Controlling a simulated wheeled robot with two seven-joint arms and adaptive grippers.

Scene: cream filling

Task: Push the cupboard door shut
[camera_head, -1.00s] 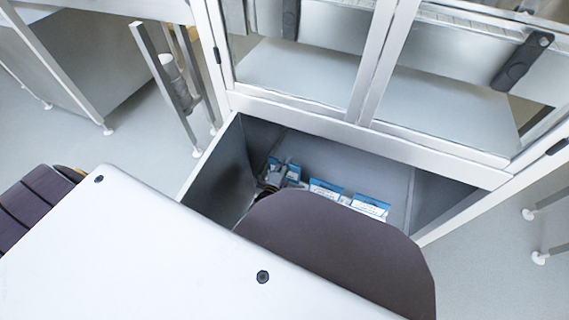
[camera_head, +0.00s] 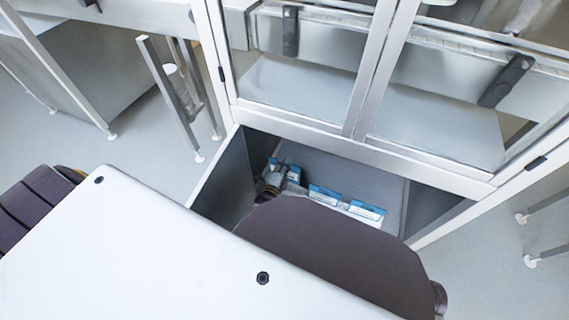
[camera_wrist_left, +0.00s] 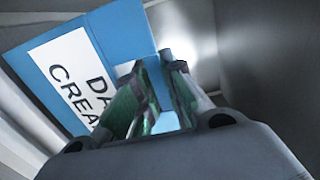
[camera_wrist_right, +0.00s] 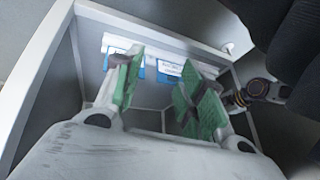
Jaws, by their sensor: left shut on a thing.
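The cupboard has two glass-fronted doors with black handles, the left door (camera_head: 365,80) and the right door (camera_head: 450,142); both look closed against the frame. Below them is an open grey compartment (camera_head: 340,165), also in the right wrist view (camera_wrist_right: 62,75). My left gripper (camera_head: 275,178) is inside it at the left. In the left wrist view its fingers (camera_wrist_left: 155,85) are shut at the edge of a blue carton (camera_wrist_left: 85,70) with a white label. My right gripper (camera_wrist_right: 155,90) has its green-padded fingers apart and empty, facing the compartment; it is hidden in the head view.
Two more blue-and-white cartons, one (camera_head: 324,195) left of the other (camera_head: 366,211), stand in the compartment. A metal-legged stand (camera_head: 170,95) is left of the cupboard. The floor (camera_head: 70,125) at the left is clear. My own white and dark panels cover the lower picture.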

